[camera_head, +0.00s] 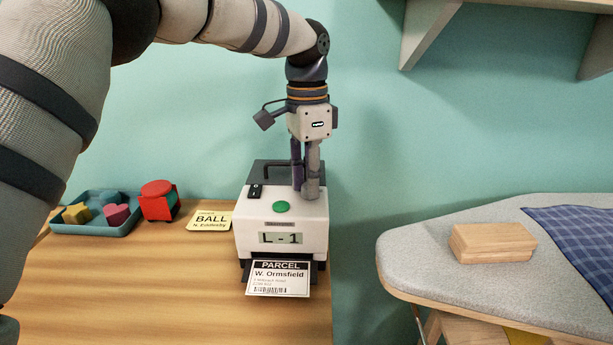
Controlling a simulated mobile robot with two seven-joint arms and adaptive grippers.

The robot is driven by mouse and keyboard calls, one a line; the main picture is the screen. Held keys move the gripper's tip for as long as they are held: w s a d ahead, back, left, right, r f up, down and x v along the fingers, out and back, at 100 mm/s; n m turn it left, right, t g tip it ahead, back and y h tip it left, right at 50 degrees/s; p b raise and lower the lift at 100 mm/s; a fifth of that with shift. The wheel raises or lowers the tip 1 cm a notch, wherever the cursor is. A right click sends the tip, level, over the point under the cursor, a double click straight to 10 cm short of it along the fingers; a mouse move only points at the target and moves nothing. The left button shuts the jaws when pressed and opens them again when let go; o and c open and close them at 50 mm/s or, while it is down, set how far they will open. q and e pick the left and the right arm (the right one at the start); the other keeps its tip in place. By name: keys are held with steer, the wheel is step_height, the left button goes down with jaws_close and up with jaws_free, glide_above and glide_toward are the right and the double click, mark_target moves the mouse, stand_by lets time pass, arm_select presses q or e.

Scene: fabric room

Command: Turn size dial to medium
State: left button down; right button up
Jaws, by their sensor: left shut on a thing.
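A white label printer (265,225) stands on the wooden table, with a green button (282,207) and a small black switch (255,191) on top. Its display (281,239) reads "L - 1". A printed label (278,279) reading "PARCEL W. Ormsfield" sticks out of the front slot. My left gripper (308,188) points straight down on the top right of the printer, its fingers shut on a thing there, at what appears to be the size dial. The dial itself is hidden by the fingers. My right gripper is not in view.
A teal tray (105,228) with several shaped blocks, a red toy (158,200) and a yellow "BALL" card (211,220) lie left of the printer. At right, an ironing board (420,241) holds a wooden block (492,243) and blue checked cloth (585,232). The table front is clear.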

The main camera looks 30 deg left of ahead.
mark_target(305, 184)
arm_select(q)
steer(key=n+p, duration=0.1)
steer(key=n, duration=0.2)
steer(key=shift+r, duration=0.15)
steer(key=shift+n, duration=1.8)
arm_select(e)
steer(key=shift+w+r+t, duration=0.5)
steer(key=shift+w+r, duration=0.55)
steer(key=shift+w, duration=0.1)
arm_select(q)
steer(key=c, duration=1.3)
jaws_free()
step_height(305, 184, up, 12)
steer(key=shift+a, duration=0.3)
